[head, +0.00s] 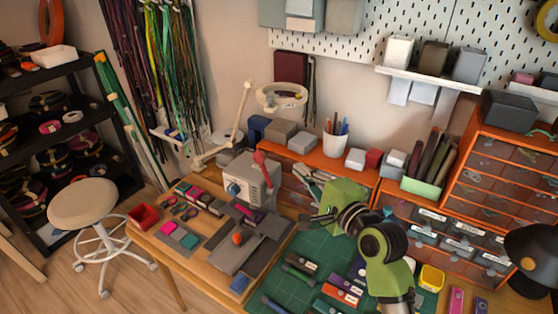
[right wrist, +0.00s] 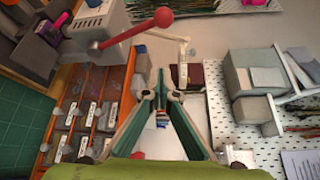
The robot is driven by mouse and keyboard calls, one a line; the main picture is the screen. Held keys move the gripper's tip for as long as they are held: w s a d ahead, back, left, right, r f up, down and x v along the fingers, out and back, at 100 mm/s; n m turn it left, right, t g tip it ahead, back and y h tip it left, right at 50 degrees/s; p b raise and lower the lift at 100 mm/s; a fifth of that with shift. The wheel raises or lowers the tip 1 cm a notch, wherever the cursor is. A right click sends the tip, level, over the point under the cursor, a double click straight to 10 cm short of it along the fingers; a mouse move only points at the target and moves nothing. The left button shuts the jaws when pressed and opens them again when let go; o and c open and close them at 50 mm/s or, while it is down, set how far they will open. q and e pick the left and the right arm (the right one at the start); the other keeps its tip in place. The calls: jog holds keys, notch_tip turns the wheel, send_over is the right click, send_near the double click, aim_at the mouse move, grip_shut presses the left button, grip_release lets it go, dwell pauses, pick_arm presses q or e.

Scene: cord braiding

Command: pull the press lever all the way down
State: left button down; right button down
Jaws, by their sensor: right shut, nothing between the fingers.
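The press (head: 250,183) is a light grey box with a blue part on its front, on the table left of centre in the head view. Its red lever (head: 264,165) stands raised, with a round knob at its upper end. In the right wrist view the lever (right wrist: 125,33) and its knob (right wrist: 163,17) show near the top, beyond my fingers. My right gripper (head: 306,172) is to the right of the lever and apart from it. It is shut and empty, with its fingers (right wrist: 160,88) converging in the wrist view.
Orange drawer units (head: 420,232) stand behind and to the right of my right arm. A white pen cup (head: 336,147) and a jointed lamp (head: 238,120) are near the wall. A green cutting mat (head: 302,248) with several small tools covers the front. A stool (head: 83,204) stands left.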

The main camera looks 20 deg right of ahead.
jog(key=p, duration=0.2)
send_over(265, 174)
jog(key=d, duration=0.5)
jog(key=s+a+p, duration=0.2)
jog(key=a, duration=0.1)
jog(key=shift+a+f, duration=0.15)
jog(key=shift+a, duration=0.05)
